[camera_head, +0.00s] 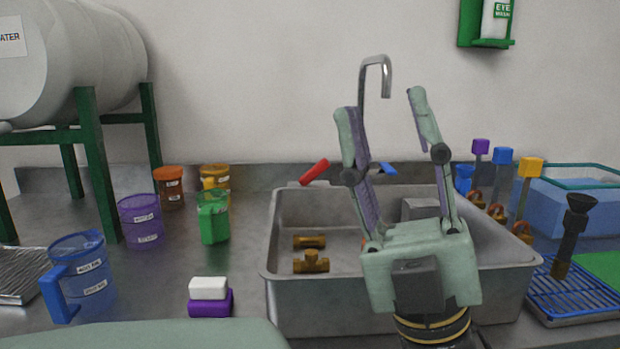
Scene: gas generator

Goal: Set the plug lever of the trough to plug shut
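The grey metal trough (290,290) is set into the bench, right of the middle. A red lever (314,172) sticks up at its back left rim, and a blue lever (387,169) shows at the back behind my gripper. I cannot tell which part is the plug lever. Two brass fittings (311,262) lie inside the trough, and a small orange-red part shows beside my left finger. My gripper (380,101) is open and empty, pointing up in front of the trough. It hides much of the trough's right inside.
A curved tap (376,64) rises behind the trough. Several coloured jugs, including a blue one (82,275), stand left. A white and purple block pair (209,296) lies nearer. Several valves with coloured tops and a blue rack (575,290) are right. A tank (75,55) stands back left.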

